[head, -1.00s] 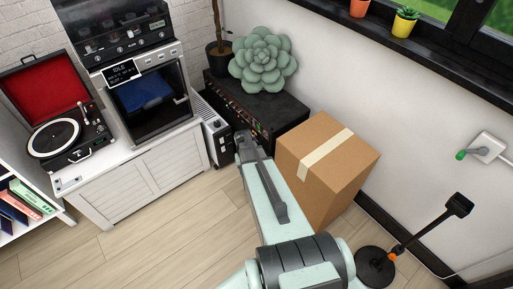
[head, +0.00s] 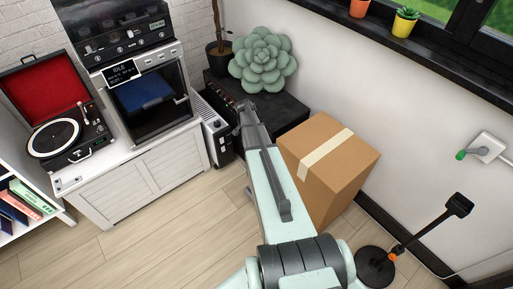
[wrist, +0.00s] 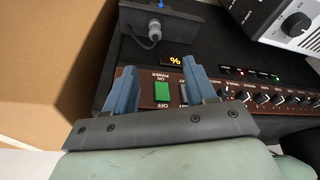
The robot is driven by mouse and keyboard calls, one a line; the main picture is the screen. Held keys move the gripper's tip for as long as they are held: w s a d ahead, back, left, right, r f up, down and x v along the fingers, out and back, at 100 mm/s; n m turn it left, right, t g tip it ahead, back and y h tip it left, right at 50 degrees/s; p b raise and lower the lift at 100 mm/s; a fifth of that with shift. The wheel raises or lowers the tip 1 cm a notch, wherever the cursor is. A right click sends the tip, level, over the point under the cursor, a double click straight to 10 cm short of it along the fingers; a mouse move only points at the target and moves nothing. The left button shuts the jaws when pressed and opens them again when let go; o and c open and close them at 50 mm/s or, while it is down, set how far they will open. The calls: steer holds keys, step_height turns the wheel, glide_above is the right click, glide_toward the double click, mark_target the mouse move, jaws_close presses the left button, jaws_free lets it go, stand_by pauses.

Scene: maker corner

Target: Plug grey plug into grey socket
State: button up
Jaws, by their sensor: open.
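My gripper (head: 246,108) reaches over the front of the black amplifier (head: 283,108) in the head view. In the wrist view my gripper (wrist: 160,70) is open, its two blue-grey fingers apart with nothing between them. The amplifier's brown panel, with a green power switch (wrist: 162,91), lies beyond the fingers. A grey plug-like connector (wrist: 154,33) hangs from a dark box (wrist: 166,12) above the fingertips; whether it is the grey plug is unclear. In the head view, a grey piece with a green end (head: 461,154) sticks out from a white wall plate (head: 488,147). I cannot identify the grey socket for certain.
A cardboard box (head: 325,172) stands right of my arm and shows at left in the wrist view (wrist: 45,65). A succulent (head: 263,60) sits on the amplifier. A black stand (head: 376,265) is at lower right. Floor at left is clear.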

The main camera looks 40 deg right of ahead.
steer(key=shift+f, duration=0.1)
stand_by(0.3)
steer(key=x, duration=0.8)
steer(key=shift+f, duration=0.25)
steer(key=shift+s+x, duration=0.15)
steer(key=shift+x, duration=0.7)
steer(key=shift+s+x, duration=0.15)
steer(key=shift+x, duration=0.75)
steer(key=shift+s+x, duration=0.2)
steer(key=shift+x, duration=0.65)
jaws_close()
